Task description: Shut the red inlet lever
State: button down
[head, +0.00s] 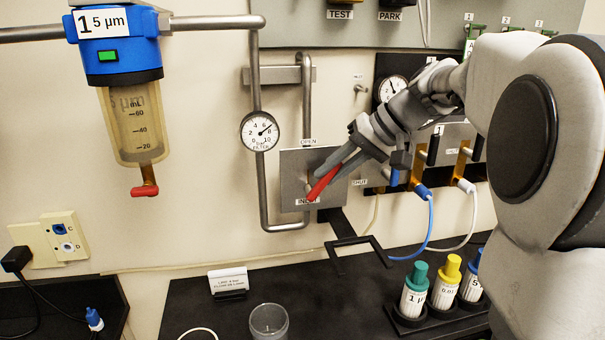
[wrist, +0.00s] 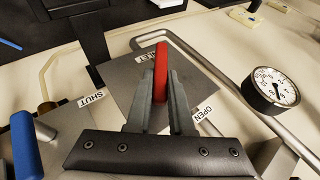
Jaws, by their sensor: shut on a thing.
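The red inlet lever (head: 323,183) sits on a grey metal plate (head: 293,163) on the wall. The plate has OPEN (head: 308,142) at its top, SHUT (head: 359,182) at its right and an INLET label below. The lever slants down and left toward the INLET label. My gripper (head: 335,168) reaches in from the right and is shut on the lever. In the wrist view the red lever (wrist: 160,75) stands between the two grey fingers, its tip sticking out beyond them. The lever's pivot is mostly hidden by the fingers.
A pressure gauge (head: 259,131) and steel pipe (head: 264,195) run left of the plate. Blue (head: 422,190) and white (head: 466,186) hose plugs are close by on the right. A black bracket (head: 355,243) juts out below. Capped bottles (head: 414,292) and a clear cup (head: 269,322) stand on the bench.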

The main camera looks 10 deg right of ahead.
jog(key=shift+d+f+m+t+y+b, duration=0.15)
jog(key=shift+d+f+m+y+b, duration=0.3)
jog(key=shift+y, duration=0.45)
jog(key=shift+d+f+t+y+b, duration=0.15)
jog(key=shift+f+y+b, duration=0.25)
jog(key=shift+y+b, duration=0.4)
jog(key=shift+d+f+m+t+y+b, duration=0.1)
jog(key=shift+d+f+m+y+b, duration=0.25)
jog(key=shift+y, duration=0.65)
jog(key=c, duration=0.8)
grip_release()
jog(key=p+v, duration=0.1)
jog(key=v, duration=1.6)
jog(key=shift+d, duration=0.2)
jog(key=shift+s+f, duration=0.1)
jog(key=shift+s, duration=0.05)
